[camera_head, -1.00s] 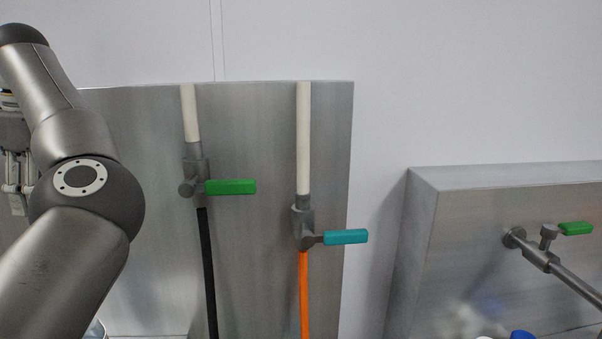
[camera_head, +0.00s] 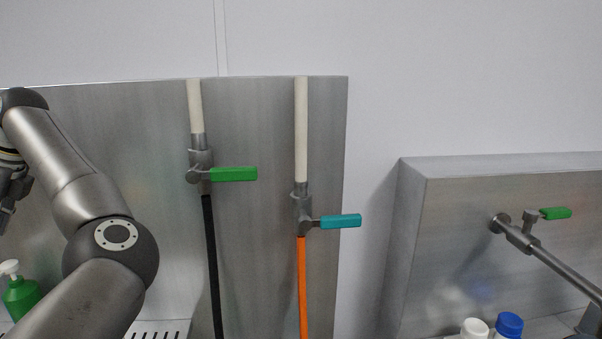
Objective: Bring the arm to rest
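My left arm (camera_head: 95,230) comes in from the lower left and bends back toward the left edge. My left gripper (camera_head: 8,205) is partly in view at the left edge, pointing down, and cut off by the picture's edge. Its fingers are too small and cropped to tell whether they are open or shut. My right gripper is not in view.
A green pump bottle (camera_head: 20,296) stands below the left gripper. Valves with a green handle (camera_head: 233,174) and a teal handle (camera_head: 341,221) are on the steel panel (camera_head: 260,120). White-capped (camera_head: 474,328) and blue-capped (camera_head: 509,325) containers stand lower right, below a pipe (camera_head: 560,265).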

